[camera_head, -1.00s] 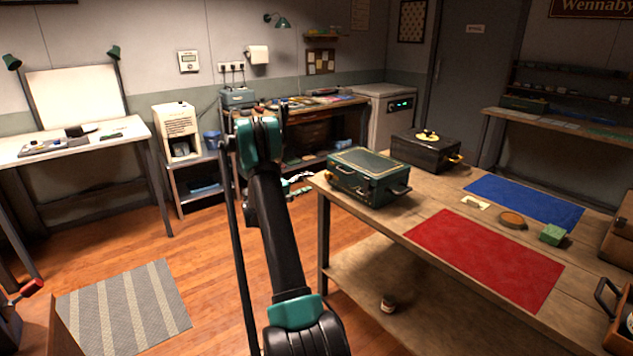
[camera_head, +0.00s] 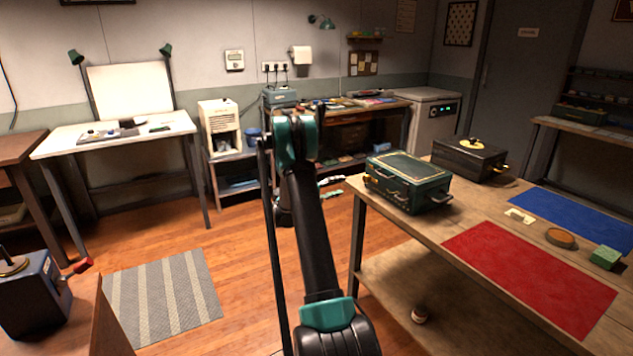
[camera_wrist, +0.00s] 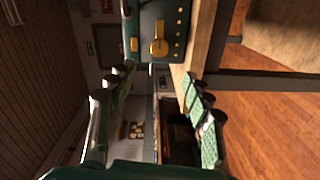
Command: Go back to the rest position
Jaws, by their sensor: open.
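My arm rises in the middle of the head view and bends away from me. Part of my gripper (camera_head: 330,182) shows low behind it, mostly hidden by the arm. In the wrist view, my gripper (camera_wrist: 158,85) has its two green padded fingers wide apart, with nothing held between them.
A red mat (camera_head: 530,278), blue mat (camera_head: 575,215) and dark box (camera_head: 468,158) lie on the workbench. A blue device (camera_head: 30,295) with a red handle stands at the left front. A striped rug (camera_head: 165,298) lies on open floor. A white-topped table (camera_head: 120,140) stands behind.

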